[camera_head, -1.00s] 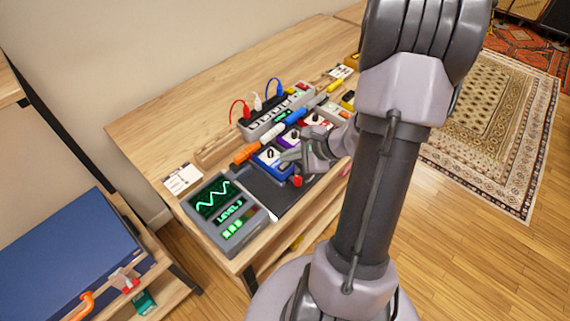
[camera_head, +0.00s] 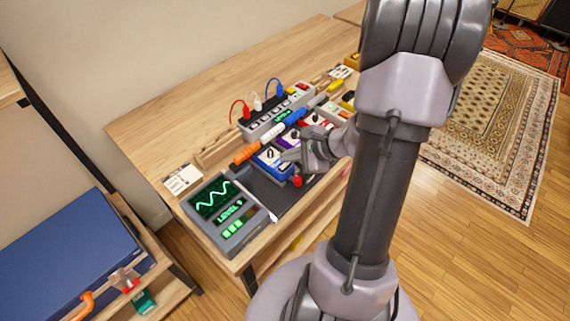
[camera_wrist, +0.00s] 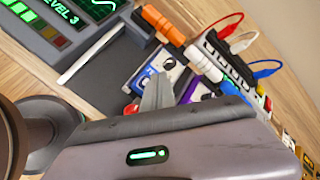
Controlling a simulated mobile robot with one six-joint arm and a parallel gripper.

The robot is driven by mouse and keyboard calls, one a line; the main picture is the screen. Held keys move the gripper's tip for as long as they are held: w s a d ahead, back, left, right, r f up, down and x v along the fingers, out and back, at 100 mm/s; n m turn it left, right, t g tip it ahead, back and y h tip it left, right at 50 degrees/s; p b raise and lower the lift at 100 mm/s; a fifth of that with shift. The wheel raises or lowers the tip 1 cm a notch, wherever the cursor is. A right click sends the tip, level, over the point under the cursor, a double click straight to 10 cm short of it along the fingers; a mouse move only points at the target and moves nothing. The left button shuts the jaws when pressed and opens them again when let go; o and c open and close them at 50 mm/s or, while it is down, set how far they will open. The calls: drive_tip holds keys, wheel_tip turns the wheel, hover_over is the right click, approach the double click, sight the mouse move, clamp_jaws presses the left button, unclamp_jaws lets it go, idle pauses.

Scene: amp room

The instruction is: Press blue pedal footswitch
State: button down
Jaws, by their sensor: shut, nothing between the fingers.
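The blue pedal (camera_head: 272,160) with a white face and black knob sits on the dark board, left of the purple pedal (camera_head: 291,138). The blue pedal also shows in the wrist view (camera_wrist: 153,71). My gripper (camera_head: 290,156) is at the blue pedal's right front edge, its fingers together and empty. In the wrist view the shut fingers (camera_wrist: 158,92) reach over the near part of the blue pedal and hide its footswitch. I cannot tell whether the fingertips touch it.
A meter box (camera_head: 229,212) with a green wave and "LEVEL 3" stands to the left. A power strip (camera_head: 275,112) with red, white and blue leads is behind. Orange, white and blue plugs lie along the pedals' back edge. A red knob (camera_head: 297,181) is just in front.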

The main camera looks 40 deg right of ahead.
sight(288, 166)
drive_tip(key=shift+f, duration=0.15)
drive_tip(key=shift+f+b, duration=0.3)
drive_tip(key=shift+b, duration=0.35)
drive_tip(key=shift+f+b, duration=0.5)
drive_tip(key=shift+b, duration=0.1)
idle(0.4)
drive_tip(key=shift+r, duration=0.15)
drive_tip(key=shift+r+p, duration=0.6)
drive_tip(key=shift+r, duration=0.2)
drive_tip(key=shift+r+p, duration=1.8)
drive_tip(key=shift+r, duration=0.7)
